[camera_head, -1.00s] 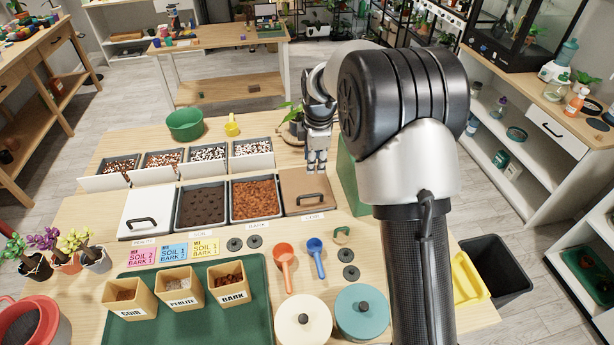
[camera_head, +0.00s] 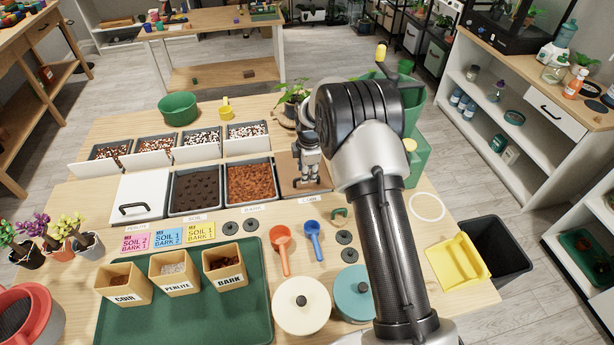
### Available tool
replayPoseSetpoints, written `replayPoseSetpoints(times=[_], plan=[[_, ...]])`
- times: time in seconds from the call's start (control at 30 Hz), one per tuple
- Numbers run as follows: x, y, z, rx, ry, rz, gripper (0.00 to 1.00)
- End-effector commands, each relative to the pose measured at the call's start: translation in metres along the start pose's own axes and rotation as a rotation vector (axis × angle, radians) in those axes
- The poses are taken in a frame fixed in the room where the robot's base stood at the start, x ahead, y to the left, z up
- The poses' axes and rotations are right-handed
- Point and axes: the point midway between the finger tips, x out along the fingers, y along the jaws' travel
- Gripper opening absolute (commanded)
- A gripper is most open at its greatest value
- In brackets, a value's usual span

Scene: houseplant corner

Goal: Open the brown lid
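The brown lid (camera_head: 286,172) lies flat over the rightmost bin in the front row, and its dark handle is mostly hidden by my gripper. My gripper (camera_head: 307,181) points down over the lid, with its fingertips at or just above the handle. The fingers are small and dark in this view, so I cannot tell whether they are open, shut or around the handle. My arm covers the area right of the lid.
An open bin of orange-brown bark (camera_head: 250,182) is left of the lid, then a dark soil bin (camera_head: 195,190) and a white lid (camera_head: 139,197). A potted plant (camera_head: 293,95) stands behind. Orange (camera_head: 282,250) and blue scoops (camera_head: 314,240) lie in front.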

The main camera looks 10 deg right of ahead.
Motion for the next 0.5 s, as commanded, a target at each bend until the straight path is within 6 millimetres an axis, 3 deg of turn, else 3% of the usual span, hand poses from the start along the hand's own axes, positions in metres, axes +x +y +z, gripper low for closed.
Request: replayPoseSetpoints(times=[0.2, 0.5], plan=[[0.02, 0.0, 0.0, 0.0, 0.0, 0.0, 0.31], [0.021, 0.0, 0.0, 0.0, 0.0, 0.0, 0.31]])
